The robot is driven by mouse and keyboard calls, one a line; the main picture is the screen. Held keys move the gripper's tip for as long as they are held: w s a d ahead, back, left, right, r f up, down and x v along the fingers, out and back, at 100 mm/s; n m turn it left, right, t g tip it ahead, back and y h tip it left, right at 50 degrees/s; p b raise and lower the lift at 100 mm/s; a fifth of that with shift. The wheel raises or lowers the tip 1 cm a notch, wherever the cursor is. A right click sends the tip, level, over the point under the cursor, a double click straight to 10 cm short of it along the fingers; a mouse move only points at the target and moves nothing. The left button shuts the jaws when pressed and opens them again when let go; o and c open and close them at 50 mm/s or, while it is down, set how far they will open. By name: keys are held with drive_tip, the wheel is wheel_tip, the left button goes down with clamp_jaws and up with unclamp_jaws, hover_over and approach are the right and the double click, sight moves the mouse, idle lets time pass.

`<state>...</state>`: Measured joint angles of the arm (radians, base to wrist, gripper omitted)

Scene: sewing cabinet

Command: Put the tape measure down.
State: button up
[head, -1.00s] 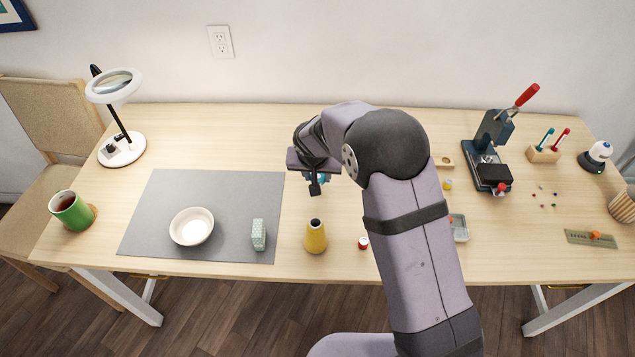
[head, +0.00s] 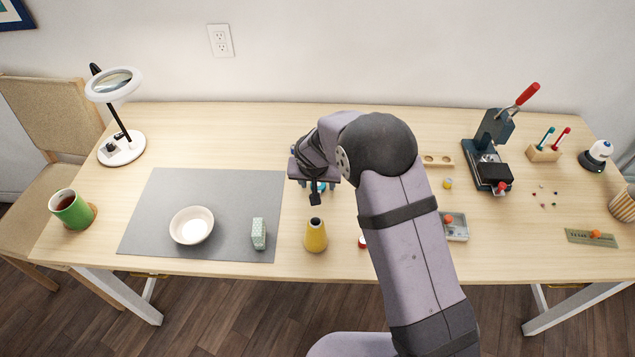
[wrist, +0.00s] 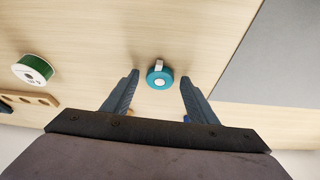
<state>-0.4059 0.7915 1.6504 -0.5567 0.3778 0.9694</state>
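The tape measure (wrist: 160,79) is a small round teal case with a pale tab and a pale centre. In the wrist view it appears to rest on the bare wood of the table, between my fingertips, with a visible gap on each side. My gripper (wrist: 160,77) is open around it and does not touch it there. In the head view my gripper (head: 316,194) is low over the table, just right of the grey mat, and mostly hides the teal tape measure (head: 322,187).
A green spool (wrist: 33,69) stands nearby in the wrist view. In the head view a yellow cone-shaped object (head: 315,236) stands in front of my gripper. The grey mat (head: 230,190) holds a bowl (head: 191,226) and a patterned block (head: 259,234).

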drive_tip(key=shift+r, duration=0.1)
drive_tip(key=shift+r+p, duration=0.15)
drive_tip(key=shift+p, duration=0.15)
drive_tip(key=b+v, duration=0.1)
drive_tip(key=v, duration=1.1)
drive_tip(key=shift+b, duration=0.3)
drive_tip(key=s+d+g, duration=0.3)
drive_tip(key=s+d, duration=0.9)
drive_tip(key=d, duration=0.1)
drive_tip(key=s+d+f+g, duration=0.1)
drive_tip(key=s+d, duration=0.1)
drive_tip(key=s, duration=0.4)
drive_tip(key=s+d+f, duration=0.1)
drive_tip(key=s+d, duration=0.1)
drive_tip(key=s, duration=0.5)
drive_tip(key=shift+s+d+f+n+g, duration=0.25)
drive_tip(key=shift+f+n+g, duration=0.1)
drive_tip(key=shift+n+g, duration=0.05)
